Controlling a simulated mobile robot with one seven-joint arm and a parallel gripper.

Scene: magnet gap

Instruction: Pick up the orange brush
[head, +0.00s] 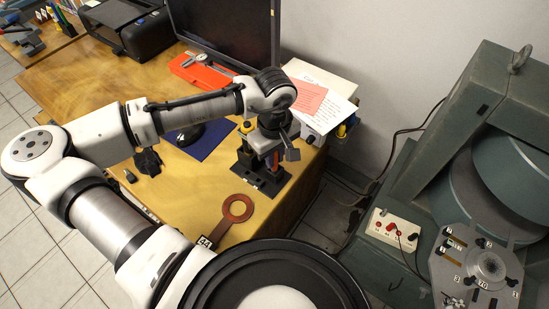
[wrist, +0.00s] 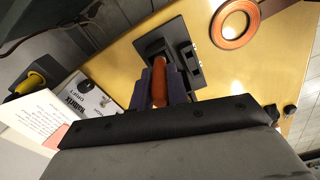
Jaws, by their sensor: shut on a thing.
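The orange brush (wrist: 159,88) shows its orange body between the two dark fingers of my gripper (wrist: 160,78) in the wrist view. My gripper is shut on it. The brush is at the black stand (wrist: 196,76), and I cannot tell whether it still touches it. In the head view, a small orange part of the brush (head: 273,160) shows under my gripper (head: 271,152), above the black stand (head: 262,184) near the table's right edge. The rest of the brush is hidden by the fingers.
A copper ring with a handle (head: 237,208) lies in front of the stand. A white box with papers (head: 322,92) stands behind. A monitor (head: 230,32) and a red case with calipers (head: 200,73) are farther back. A large grey-green magnet (head: 450,140) stands right of the table.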

